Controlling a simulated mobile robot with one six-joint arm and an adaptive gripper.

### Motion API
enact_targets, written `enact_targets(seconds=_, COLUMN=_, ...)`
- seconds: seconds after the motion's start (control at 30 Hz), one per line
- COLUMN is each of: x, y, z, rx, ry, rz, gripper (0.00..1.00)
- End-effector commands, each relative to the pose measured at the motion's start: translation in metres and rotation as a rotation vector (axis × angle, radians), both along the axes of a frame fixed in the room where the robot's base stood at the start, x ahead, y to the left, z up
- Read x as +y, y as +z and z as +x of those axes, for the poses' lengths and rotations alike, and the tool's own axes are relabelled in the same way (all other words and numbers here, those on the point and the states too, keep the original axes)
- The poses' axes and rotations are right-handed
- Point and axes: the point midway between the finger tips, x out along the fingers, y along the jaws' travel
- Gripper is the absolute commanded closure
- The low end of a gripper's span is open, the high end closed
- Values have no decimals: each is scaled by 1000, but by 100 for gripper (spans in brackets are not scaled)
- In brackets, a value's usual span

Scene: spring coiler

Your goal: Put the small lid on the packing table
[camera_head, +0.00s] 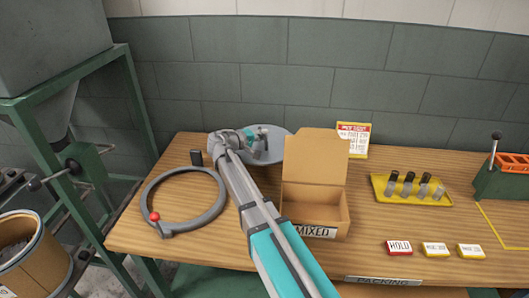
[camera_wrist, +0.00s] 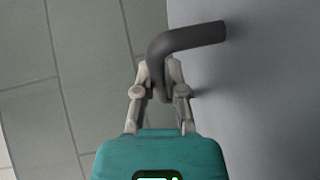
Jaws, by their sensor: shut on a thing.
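The small lid (camera_head: 280,146) is a round grey disc at the back of the packing table (camera_head: 385,212), in front of the tiled wall and partly hidden by my arm. In the wrist view the lid (camera_wrist: 262,110) fills the right side as a smooth grey surface with a dark bent handle (camera_wrist: 195,35). My gripper (camera_wrist: 162,88) is shut on this handle. In the head view my gripper (camera_head: 254,138) is over the lid, small and partly covered. I cannot tell whether the lid touches the table top.
An open cardboard box (camera_head: 330,205) marked MIXED stands right of my arm. A grey ring (camera_head: 150,190) with a red knob lies to the left, near a small dark block (camera_head: 196,158). A yellow tray (camera_head: 408,188) holds several small cylinders. Label blocks (camera_head: 399,247) lie at the front right.

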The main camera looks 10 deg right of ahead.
Motion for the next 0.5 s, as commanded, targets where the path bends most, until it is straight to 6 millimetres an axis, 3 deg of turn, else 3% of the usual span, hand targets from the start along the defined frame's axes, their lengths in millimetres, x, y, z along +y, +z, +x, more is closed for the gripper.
enact_targets(seconds=0.13, x=0, y=-12, z=0, rx=0, ry=0, rz=-1, gripper=100)
enact_targets(seconds=0.5, x=-1, y=-13, z=0, rx=0, ry=-1, rz=-1, gripper=100)
